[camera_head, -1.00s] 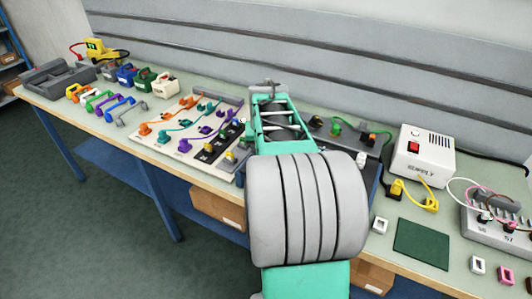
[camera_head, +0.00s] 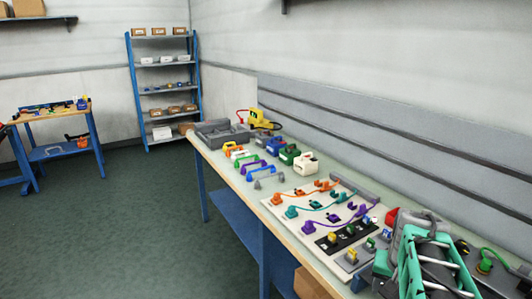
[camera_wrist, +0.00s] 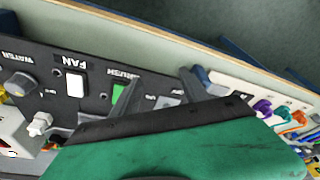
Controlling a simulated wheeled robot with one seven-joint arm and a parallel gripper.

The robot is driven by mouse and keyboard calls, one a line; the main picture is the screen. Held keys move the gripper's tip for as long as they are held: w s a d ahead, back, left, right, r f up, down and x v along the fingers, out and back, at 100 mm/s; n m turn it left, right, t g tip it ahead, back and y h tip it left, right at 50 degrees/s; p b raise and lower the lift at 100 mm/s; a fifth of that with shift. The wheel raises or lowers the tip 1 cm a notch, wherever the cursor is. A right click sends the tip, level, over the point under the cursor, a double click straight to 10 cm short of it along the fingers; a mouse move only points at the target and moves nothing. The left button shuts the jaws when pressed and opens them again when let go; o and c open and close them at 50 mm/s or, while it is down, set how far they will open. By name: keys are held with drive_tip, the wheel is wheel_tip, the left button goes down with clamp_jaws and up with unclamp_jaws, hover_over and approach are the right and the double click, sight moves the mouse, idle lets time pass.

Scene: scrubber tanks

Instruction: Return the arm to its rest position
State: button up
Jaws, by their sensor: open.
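My arm's teal and grey links show at the lower right of the head view, over the bench (camera_head: 222,160). Beneath the fingers is a black control panel (camera_wrist: 92,108) with a switch marked FAN, a green switch and a knob. I cannot tell how far the fingertips are above it. The fingertips cannot be made out in the head view.
A white board (camera_head: 285,222) with orange, teal and purple cables lies left of my arm. Coloured handles and boxes (camera_head: 306,163), a grey tray (camera_head: 222,134) and a yellow device (camera_head: 262,118) stand farther along. A blue shelf rack (camera_head: 163,88) stands behind. The floor at left is clear.

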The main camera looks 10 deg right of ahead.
drive_tip(key=s+a+f+n+y, duration=0.1)
drive_tip(key=s+a+f, duration=0.1)
drive_tip(key=a, duration=0.4)
drive_tip(key=s+a+f+n, duration=0.1)
drive_tip(key=s+a+n, duration=0.15)
drive_tip(key=a, duration=0.35)
drive_tip(key=w+a+r+n+t, duration=0.1)
drive_tip(key=a+r+n, duration=0.2)
drive_tip(key=a, duration=1)
drive_tip(key=shift+n+y, duration=0.4)
drive_tip(key=shift+n, duration=0.25)
drive_tip(key=shift+w, duration=0.1)
